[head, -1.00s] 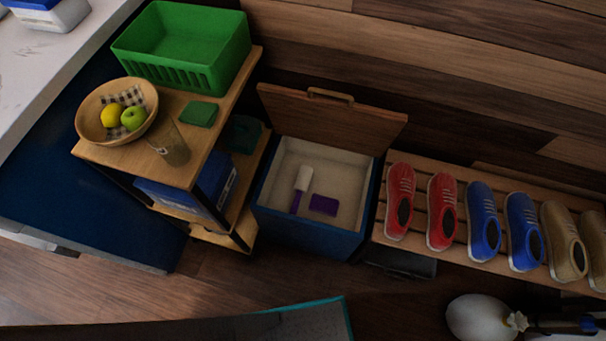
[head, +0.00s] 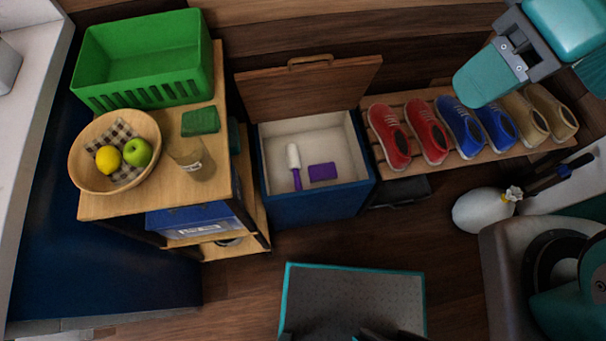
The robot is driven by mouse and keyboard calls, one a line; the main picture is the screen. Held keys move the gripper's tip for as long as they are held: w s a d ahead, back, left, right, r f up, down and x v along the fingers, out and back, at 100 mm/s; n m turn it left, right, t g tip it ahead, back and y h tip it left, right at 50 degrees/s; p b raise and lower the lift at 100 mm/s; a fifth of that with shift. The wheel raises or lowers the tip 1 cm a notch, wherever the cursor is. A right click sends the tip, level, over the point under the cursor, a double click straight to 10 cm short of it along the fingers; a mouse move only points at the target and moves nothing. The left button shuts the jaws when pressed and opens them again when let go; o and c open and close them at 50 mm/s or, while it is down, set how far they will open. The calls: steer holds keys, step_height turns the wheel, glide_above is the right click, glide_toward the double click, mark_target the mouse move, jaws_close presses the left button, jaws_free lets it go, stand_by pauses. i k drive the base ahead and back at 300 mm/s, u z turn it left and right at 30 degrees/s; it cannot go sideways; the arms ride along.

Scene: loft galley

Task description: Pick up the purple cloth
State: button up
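The purple cloth (head: 322,171) looks like a small flat folded rectangle. It lies on the pale floor of an open blue box (head: 318,208), right of a white roller with a purple handle (head: 295,166). The two lie close together but apart. The box's wooden lid (head: 308,88) stands raised at the back. Teal and grey links of my arm show at the upper right, above the shoes. I cannot make out my gripper's fingers in the head view.
Left of the box, a wooden shelf unit (head: 125,205) holds a green basket (head: 145,90), fruit bowl (head: 84,180), glass (head: 193,163) and green folded cloth (head: 201,121). A shoe rack (head: 432,163) stands right; a white vase (head: 482,211) is nearer.

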mark_target(321, 172)
steer(key=u, duration=0.5)
steer(key=k, duration=1.1)
steer(key=z, duration=0.5)
